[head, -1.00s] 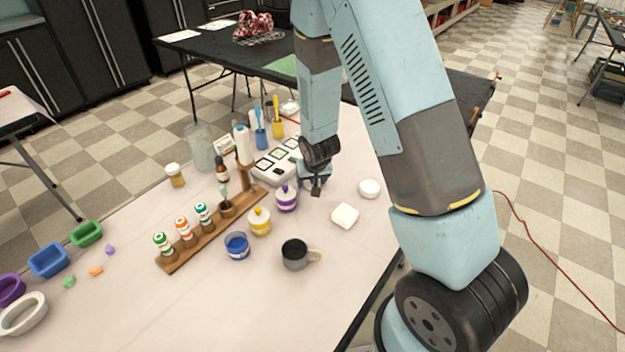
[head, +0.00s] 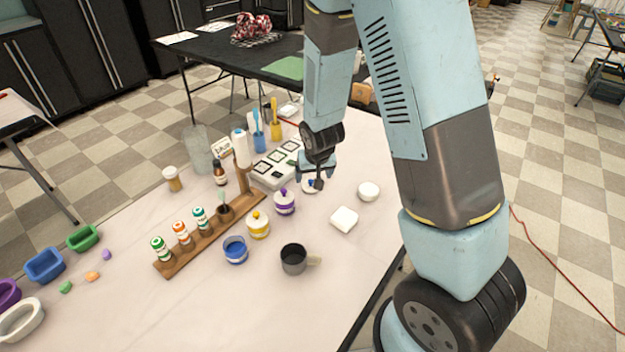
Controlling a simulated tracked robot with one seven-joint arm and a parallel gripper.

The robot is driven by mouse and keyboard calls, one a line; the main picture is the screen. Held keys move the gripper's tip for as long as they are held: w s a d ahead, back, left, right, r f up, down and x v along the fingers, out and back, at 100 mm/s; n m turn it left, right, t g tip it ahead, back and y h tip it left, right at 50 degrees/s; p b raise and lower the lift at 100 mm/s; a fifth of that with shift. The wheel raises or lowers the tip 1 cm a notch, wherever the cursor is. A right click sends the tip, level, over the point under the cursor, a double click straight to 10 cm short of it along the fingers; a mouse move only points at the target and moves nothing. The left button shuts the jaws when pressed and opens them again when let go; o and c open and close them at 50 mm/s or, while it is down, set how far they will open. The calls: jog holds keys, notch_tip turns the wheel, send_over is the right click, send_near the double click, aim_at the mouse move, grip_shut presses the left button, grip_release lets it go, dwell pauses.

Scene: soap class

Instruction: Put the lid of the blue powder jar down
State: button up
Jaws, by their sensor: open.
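The blue powder jar (head: 235,251) stands without its lid on the white table, with blue powder showing inside. A small white and blue piece, which looks like its lid (head: 309,187), lies on the table right of the purple-knobbed jar. My gripper (head: 318,181) is open just above and beside this lid and partly hides it. I cannot tell whether a finger still touches it.
A lidded purple jar (head: 284,202) and a lidded yellow jar (head: 258,225) stand left of my gripper. A white block (head: 344,219), a round white piece (head: 368,191) and a dark mug (head: 294,259) are nearby. A wooden rack (head: 207,238) holds bottles.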

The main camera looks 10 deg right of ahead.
jog(key=s+d+r, duration=0.3)
jog(key=r, duration=0.5)
jog(key=s+d+r, duration=0.3)
jog(key=s+r, duration=0.1)
jog(key=r, duration=0.5)
jog(key=s+d+r, duration=0.3)
jog(key=r, duration=0.5)
jog(key=s+d+r, duration=0.2)
jog(key=s+r, duration=0.2)
jog(key=s, duration=0.3)
jog(key=s+d+r+t, duration=0.1)
jog(key=s+d+r, duration=0.1)
jog(key=s+r, duration=0.3)
jog(key=shift+s+r+m, duration=0.25)
jog(key=shift+s+m, duration=0.15)
jog(key=shift+s, duration=0.85)
